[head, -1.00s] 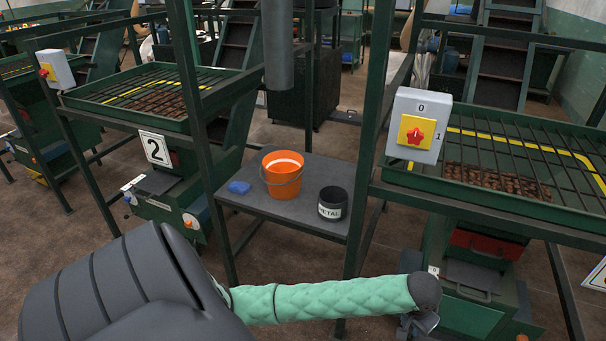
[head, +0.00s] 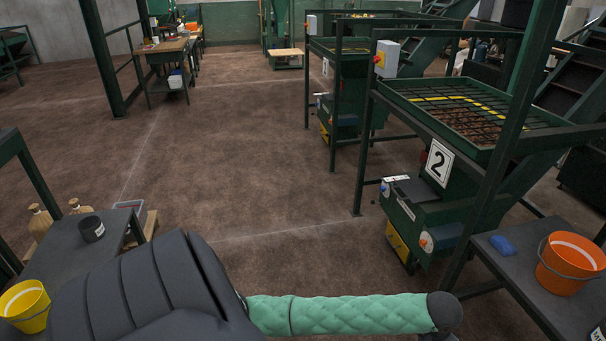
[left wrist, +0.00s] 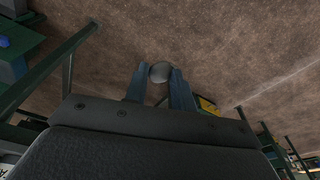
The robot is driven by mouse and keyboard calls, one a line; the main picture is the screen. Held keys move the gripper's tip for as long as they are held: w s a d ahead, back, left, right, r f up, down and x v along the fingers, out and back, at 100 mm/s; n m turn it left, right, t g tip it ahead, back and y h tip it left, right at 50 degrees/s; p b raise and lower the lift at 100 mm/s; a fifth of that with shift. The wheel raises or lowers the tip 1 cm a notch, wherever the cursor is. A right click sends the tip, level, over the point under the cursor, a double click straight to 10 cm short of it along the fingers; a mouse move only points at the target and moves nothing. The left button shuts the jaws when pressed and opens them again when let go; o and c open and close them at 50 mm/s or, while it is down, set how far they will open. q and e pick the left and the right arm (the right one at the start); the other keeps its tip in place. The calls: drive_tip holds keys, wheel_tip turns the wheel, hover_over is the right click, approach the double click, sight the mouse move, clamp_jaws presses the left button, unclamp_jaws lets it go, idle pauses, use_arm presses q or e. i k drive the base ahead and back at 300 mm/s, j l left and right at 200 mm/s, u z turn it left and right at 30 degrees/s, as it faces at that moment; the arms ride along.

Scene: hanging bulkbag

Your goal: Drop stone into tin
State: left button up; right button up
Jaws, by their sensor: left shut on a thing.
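My left gripper (left wrist: 160,76) is shut on a round grey stone (left wrist: 159,70) in the left wrist view, holding it between the two fingertips above the brown floor. My right gripper is not in view.
A yellow bucket (head: 25,306) stands on the left table (head: 75,262). An orange bucket (head: 569,266) and a blue lump (head: 502,245) are on the right table (head: 530,290). The machine marked 2 (head: 437,162) stands at the right. Open floor (head: 225,150) lies between.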

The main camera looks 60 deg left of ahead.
sight(92, 240)
drive_tip(key=j+u, duration=0.25)
drive_tip(key=u, duration=0.2)
drive_tip(key=j+u, duration=0.2)
drive_tip(key=u, duration=0.25)
drive_tip(key=i+j+u, duration=0.15)
drive_tip(key=u, duration=0.25)
drive_tip(key=i+j+u, duration=0.1)
drive_tip(key=u, duration=0.35)
drive_tip(key=i+j+u, duration=0.25)
drive_tip(key=i+j, duration=0.15)
drive_tip(key=i+j+u, duration=0.25)
drive_tip(key=i, duration=0.3)
drive_tip(key=i+j+u, duration=0.25)
drive_tip(key=i, duration=0.3)
